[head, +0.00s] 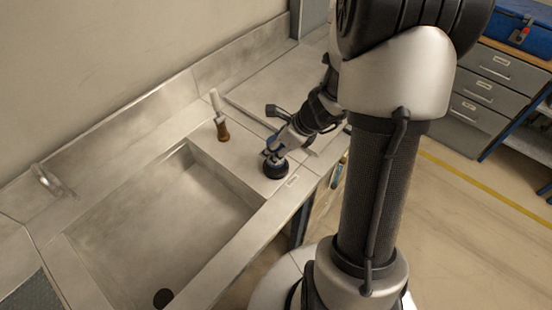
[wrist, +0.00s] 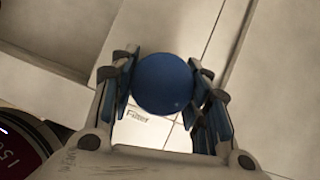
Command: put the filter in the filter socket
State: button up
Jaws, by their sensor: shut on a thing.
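My gripper (wrist: 165,92) is shut on the filter, a round blue piece (wrist: 163,84) held between the two fingers in the wrist view. In the head view my gripper (head: 272,155) points down at the bench corner beside the sink. A dark round shape (head: 276,170) sits right under its fingertips; I cannot tell how much of it is filter and how much socket. A white label reading "Filter" (wrist: 137,114) lies on the bench by the blue piece. The socket opening is hidden, and I cannot tell whether the filter is seated in it.
A sink basin (head: 160,225) lies left of my gripper. A brown-based piece with a white upper part (head: 220,118) stands behind it, near the sink's corner. Grey drawers (head: 490,85) and a blue toolbox (head: 522,25) are at the right. The floor at right is open.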

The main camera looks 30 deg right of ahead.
jog(key=shift+f+b, duration=1.05)
jog(key=shift+f, duration=0.9)
jog(key=shift+f, duration=0.25)
jog(key=o, duration=1.3)
jog(key=shift+r, duration=0.1)
jog(key=shift+c, duration=0.2)
jog(key=shift+r, duration=0.1)
jog(key=shift+r, duration=0.3)
jog(key=p+v, duration=0.6)
jog(key=v, duration=0.5)
jog(key=shift+s+d+r, duration=0.2)
jog(key=shift+r, duration=0.05)
